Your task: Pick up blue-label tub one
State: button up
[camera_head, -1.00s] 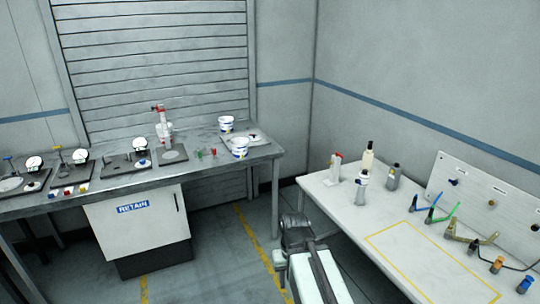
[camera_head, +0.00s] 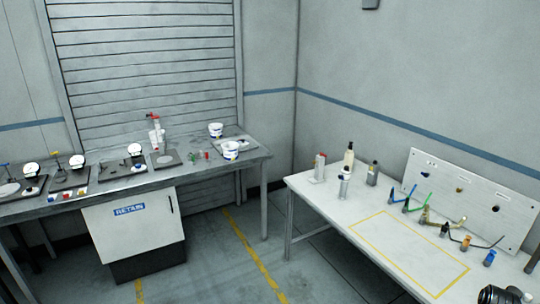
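Two white tubs with blue labels stand on the right end of the grey bench (camera_head: 110,180). The rear tub (camera_head: 216,130) stands close to a pale flat plate, and the front tub (camera_head: 231,151) stands near the bench's front edge. I cannot read which one is tub one. A dark part of my arm, seemingly its gripper end (camera_head: 501,295), shows at the bottom right corner, far from both tubs. Its fingers cannot be made out.
The bench also bears several dark stands with gauges and a red-topped stand (camera_head: 155,135). A RETAIN bin (camera_head: 135,235) stands below. The white table (camera_head: 345,215) at right holds bottles, coloured tools and an upright board (camera_head: 470,195). Floor between bench and table is clear.

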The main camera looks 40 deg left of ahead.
aim_at(231, 152)
jog(key=u, duration=0.5)
jog(key=i, duration=1.4)
jog(key=u, duration=0.85)
jog(key=i, duration=2.2)
jog(key=u, duration=0.85)
jog(key=i, duration=1.05)
jog(key=u, duration=0.7)
